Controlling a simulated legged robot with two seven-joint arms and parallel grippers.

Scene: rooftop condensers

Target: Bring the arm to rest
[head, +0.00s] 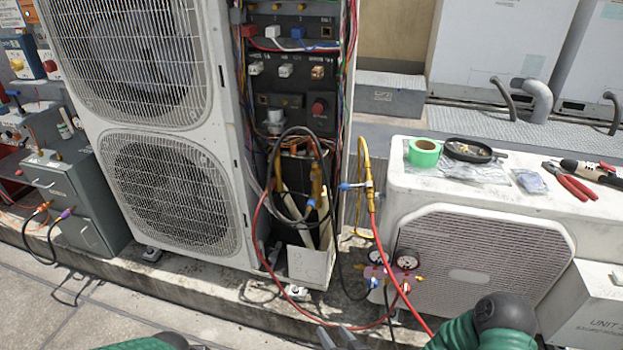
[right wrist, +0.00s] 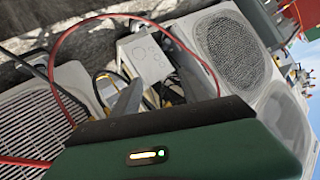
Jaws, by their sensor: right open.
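My right arm (head: 490,325), green with a dark joint, comes in at the lower right. In the right wrist view a grey finger (right wrist: 128,101) sticks out past the dark edge of the gripper body. Part of my left arm (head: 150,343) shows at the bottom left; its gripper is out of the picture.
A tall condenser (head: 165,195) with an open wiring panel (head: 290,80) stands ahead. Gauges (head: 406,259) and a looping red hose (head: 378,245) hang near my right gripper. A low white unit (head: 470,200) at right carries green tape (head: 424,153) and red-handled pliers (head: 575,186). Paving at lower left is clear.

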